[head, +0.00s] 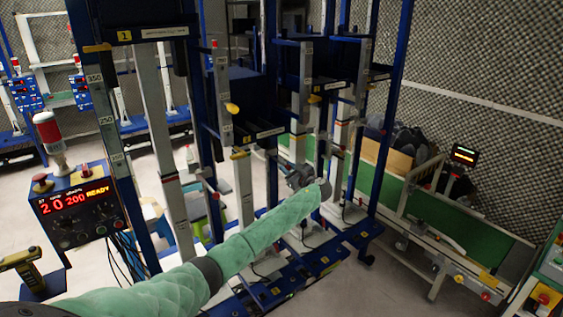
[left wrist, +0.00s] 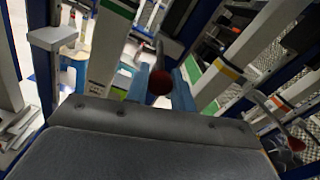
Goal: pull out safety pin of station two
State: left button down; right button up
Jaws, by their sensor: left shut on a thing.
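My left arm in its green sleeve reaches across the head view to the posts of the blue test rack, with the left gripper (head: 294,177) low among them. In the left wrist view the blue fingers of the left gripper (left wrist: 159,88) are closed on a dark red round knob (left wrist: 160,82), which looks like the safety pin's head. The pin's shaft is hidden behind the knob, so I cannot tell how far it sits in its post. The rack's first station carries a yellow plate marked 1 (head: 124,36). The station number at the gripper is not readable. My right gripper is not in view.
A second red knob (left wrist: 295,143) shows at the right of the wrist view. A control box (head: 78,205) with a red display and a beacon (head: 47,130) stands left. A green conveyor (head: 470,236) runs at right. Upright posts crowd the left gripper.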

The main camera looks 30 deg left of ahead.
pick_arm(q)
jog(key=shift+s+d, duration=0.15)
jog(key=shift+d, duration=0.25)
jog(key=shift+f, duration=0.1)
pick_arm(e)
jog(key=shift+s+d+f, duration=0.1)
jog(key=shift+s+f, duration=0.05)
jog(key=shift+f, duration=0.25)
pick_arm(q)
jog(key=shift+d, duration=0.1)
jog(key=c, duration=1.4)
grip_release()
jog(key=shift+o, duration=1.1)
jog(key=shift+d, duration=0.1)
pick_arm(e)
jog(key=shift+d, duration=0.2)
pick_arm(q)
jog(key=shift+s, duration=0.1)
